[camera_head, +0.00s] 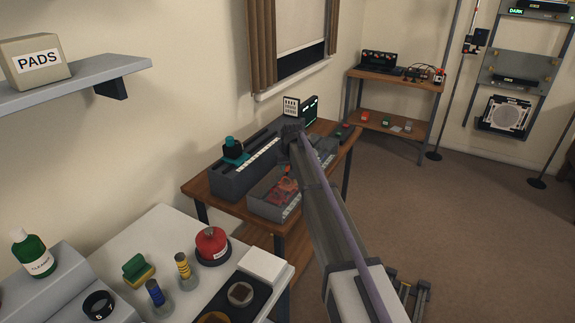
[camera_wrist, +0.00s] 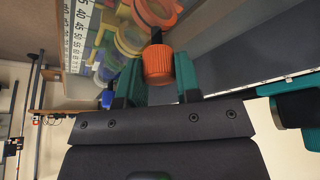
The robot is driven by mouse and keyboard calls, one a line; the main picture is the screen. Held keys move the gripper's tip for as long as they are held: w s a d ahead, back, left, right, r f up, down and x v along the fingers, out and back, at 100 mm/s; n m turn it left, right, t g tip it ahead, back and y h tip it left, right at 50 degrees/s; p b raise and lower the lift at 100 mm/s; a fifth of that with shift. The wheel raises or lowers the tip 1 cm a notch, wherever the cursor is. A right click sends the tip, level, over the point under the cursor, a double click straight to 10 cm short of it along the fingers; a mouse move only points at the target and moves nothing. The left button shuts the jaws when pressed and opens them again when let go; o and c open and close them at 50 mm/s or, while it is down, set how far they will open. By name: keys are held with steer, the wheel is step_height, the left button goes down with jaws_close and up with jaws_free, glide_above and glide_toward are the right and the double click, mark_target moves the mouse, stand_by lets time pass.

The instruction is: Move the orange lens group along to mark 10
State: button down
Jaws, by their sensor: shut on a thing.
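The orange lens group shows in the wrist view as an orange ring (camera_wrist: 158,12) with a ribbed orange knob (camera_wrist: 158,62) on a dark stem. My gripper (camera_wrist: 158,76) has its teal fingers on both sides of this knob and is shut on it. A white scale strip (camera_wrist: 80,32) with printed numbers runs along the left; I cannot tell which number the orange group is level with. In the head view the orange parts (camera_head: 285,187) sit in a grey open trough (camera_head: 262,204), and my arm partly hides that area.
Yellow lens parts (camera_wrist: 128,40) and a blue knob (camera_wrist: 107,98) lie close to the left of my fingers. A grey rail block (camera_head: 232,183) with a teal-and-black piece (camera_head: 233,150) stands beside the trough. A small panel (camera_head: 291,107) and a dark screen (camera_head: 309,111) stand behind.

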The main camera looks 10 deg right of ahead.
steer(key=s+a, duration=0.3)
steer(key=s, duration=0.1)
steer(key=s+a, duration=0.2)
steer(key=s, duration=0.1)
steer(key=shift+a, duration=0.3)
steer(key=c, duration=0.8)
jaws_free()
steer(key=shift+a, duration=0.1)
steer(key=shift+s+r+p, duration=0.1)
steer(key=shift+r+p, duration=0.4)
steer(key=p+v, duration=0.9)
steer(key=shift+s+r, duration=0.25)
steer(key=shift+r, duration=0.05)
steer(key=s+d+g, duration=0.2)
steer(key=s, duration=1.5)
steer(key=s+d+f+m+g, duration=0.1)
steer(key=s+d+g, duration=0.1)
steer(key=s, duration=1.5)
steer(key=shift+d+g, duration=0.3)
steer(key=shift+d, duration=0.45)
